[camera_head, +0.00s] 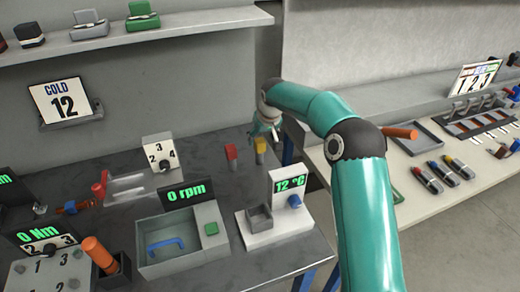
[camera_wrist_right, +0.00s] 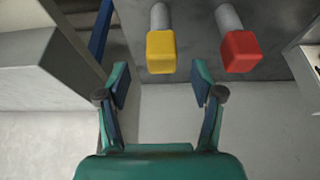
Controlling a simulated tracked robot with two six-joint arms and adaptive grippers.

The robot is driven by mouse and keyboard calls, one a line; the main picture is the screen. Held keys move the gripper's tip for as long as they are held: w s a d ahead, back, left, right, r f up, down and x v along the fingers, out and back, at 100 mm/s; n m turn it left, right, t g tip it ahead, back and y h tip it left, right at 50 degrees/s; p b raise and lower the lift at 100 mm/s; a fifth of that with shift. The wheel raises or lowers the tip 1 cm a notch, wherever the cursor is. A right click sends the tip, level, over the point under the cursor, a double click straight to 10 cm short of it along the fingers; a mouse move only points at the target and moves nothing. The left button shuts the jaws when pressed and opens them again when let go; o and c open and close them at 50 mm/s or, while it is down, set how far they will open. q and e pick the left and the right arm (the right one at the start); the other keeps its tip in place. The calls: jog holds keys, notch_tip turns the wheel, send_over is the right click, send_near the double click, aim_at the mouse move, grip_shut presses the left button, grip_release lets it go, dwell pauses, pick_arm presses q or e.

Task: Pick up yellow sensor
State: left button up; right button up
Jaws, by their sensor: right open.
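The yellow sensor (camera_head: 260,150) stands on the dark grey table near its right edge, just below my right gripper (camera_head: 263,130) in the head view. In the right wrist view the yellow sensor (camera_wrist_right: 161,52) shows a square yellow head on a grey shaft, ahead of and roughly between the two open fingers of the right gripper (camera_wrist_right: 161,90). The fingers look apart from it, with nothing between them. A red sensor (camera_head: 231,155) of the same shape stands just left of the yellow one; it also shows in the wrist view (camera_wrist_right: 240,52). My left gripper is not in view.
A 0 rpm bath (camera_head: 160,258) and a white 12 °C station (camera_head: 272,238) stand at the table's front. A dial block (camera_head: 158,152) stands to the left. A gap separates this table from the pale bench (camera_head: 455,200) at right, with pens and a grey tray (camera_head: 416,150).

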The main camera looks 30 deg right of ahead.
aim_at(261, 142)
jog(key=shift+p+x, duration=0.8)
jog(key=shift+x, duration=2.4)
jog(key=shift+s+a, duration=0.1)
jog(key=shift+s, duration=0.05)
jog(key=c, duration=1.2)
jog(key=shift+r, duration=0.1)
jog(key=shift+c, duration=0.3)
